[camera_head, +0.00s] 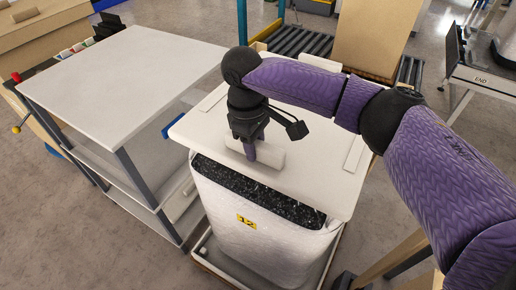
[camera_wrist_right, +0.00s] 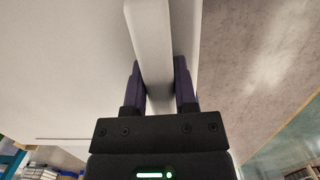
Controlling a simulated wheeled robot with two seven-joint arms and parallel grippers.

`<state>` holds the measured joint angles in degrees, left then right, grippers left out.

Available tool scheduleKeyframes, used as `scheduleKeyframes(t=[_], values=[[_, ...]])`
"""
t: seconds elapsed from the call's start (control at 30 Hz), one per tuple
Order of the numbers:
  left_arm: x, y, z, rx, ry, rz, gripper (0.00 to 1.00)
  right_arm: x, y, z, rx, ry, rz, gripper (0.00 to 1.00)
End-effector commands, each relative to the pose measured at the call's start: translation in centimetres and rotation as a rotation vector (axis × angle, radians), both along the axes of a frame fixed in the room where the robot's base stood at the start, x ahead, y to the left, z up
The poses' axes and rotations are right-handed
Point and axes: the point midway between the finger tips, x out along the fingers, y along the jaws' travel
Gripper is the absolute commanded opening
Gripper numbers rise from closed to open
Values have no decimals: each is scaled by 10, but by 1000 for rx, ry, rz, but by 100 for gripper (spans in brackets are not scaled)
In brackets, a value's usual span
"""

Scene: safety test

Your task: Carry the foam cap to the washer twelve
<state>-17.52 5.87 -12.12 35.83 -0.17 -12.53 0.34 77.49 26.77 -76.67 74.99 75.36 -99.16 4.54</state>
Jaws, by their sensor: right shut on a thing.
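The foam cap (camera_head: 310,184) is a wide off-white slab with raised strips and a block-shaped ridge in its middle. My right gripper (camera_head: 250,152) comes down from above and is shut on that ridge. In the right wrist view, the two fingers (camera_wrist_right: 158,88) stand on either side of the pale ridge of the cap (camera_wrist_right: 150,45). The washer (camera_head: 262,246) is white with a dark speckled top and a yellow label reading 12. The cap is over its rear part, and the dark front strip shows. I cannot tell whether they touch. My left gripper is not in view.
A grey-white table (camera_head: 120,80) with dark legs and a lower shelf stands close at the left. A roller conveyor (camera_head: 295,42) and a cardboard-brown box (camera_head: 375,35) are behind. Bare floor lies at the lower left.

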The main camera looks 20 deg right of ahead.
Motion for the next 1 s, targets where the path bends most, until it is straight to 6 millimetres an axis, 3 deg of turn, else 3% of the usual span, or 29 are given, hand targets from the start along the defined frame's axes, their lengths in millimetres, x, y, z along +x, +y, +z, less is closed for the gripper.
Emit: scheduleKeyframes(t=[0.07,0.37,0.4,0.53,0.83,1.0], values=[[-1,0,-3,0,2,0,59,0,0,-8,1,-1,-1,0],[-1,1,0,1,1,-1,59,0,0,-8,1,-1,-1,0],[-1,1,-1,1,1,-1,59,0,0,-8,1,1,-1,41],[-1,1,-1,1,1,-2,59,0,0,-8,1,0,-1,69],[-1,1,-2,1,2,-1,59,0,0,-7,1,-2,-1,70],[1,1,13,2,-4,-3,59,3,3,32,2,-5,-2,70]])
